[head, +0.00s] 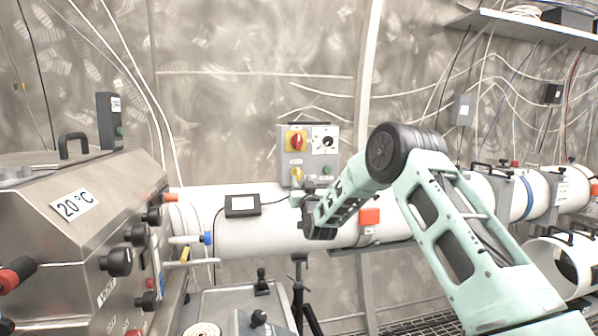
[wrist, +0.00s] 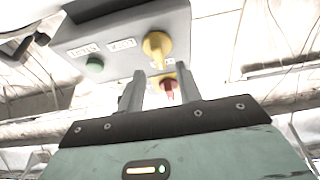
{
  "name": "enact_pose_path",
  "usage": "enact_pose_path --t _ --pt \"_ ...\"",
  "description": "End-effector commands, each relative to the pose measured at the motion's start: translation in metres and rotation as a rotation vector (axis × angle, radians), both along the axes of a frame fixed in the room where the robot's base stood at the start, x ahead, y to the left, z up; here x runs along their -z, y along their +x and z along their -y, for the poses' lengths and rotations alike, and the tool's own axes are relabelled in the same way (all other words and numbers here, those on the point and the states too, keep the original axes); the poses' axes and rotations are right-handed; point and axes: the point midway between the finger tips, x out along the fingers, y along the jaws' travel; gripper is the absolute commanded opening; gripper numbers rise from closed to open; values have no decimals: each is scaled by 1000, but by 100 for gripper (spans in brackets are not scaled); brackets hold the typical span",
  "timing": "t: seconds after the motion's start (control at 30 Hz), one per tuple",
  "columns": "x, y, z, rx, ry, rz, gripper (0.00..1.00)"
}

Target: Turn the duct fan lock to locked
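A grey control box (head: 308,155) is on the far side of the white duct. It carries a red switch on a yellow plate (head: 297,141), a round black-and-white dial (head: 325,142), a green button (head: 299,162) and a yellow knob (head: 297,174) low on its face. My gripper (head: 297,195) is just below the box. In the wrist view its fingers (wrist: 160,72) are apart and empty, close to the yellow knob (wrist: 157,45); a red part (wrist: 168,88) shows between them.
The white duct (head: 258,240) runs behind my gripper, with a small black-framed device (head: 242,206) on it. A steel machine marked 20 °C (head: 75,205), with several knobs, stands at the left. A shelf (head: 530,28) is at the upper right.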

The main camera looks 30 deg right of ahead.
Motion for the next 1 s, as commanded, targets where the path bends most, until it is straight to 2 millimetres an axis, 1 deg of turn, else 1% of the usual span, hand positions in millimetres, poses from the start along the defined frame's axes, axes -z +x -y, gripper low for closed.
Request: enact_pose_path --t 0.03,0.1,0.3,0.47,0.67,0.7,0.77,0.8,0.83,1.0 --pt "-6 8 2 1 0 1 35" --pt "-9 17 5 1 0 0 35" --pt "-15 33 10 1 1 0 35" --pt "-16 38 11 0 1 0 35" --pt "-16 38 11 0 0 -1 35" --pt "-16 38 11 0 0 -1 32" --pt "-16 38 11 0 0 -1 15" --pt "-16 38 11 0 0 -1 4" --pt "-16 38 11 0 0 -1 0" --pt "-16 38 11 1 2 -1 0"
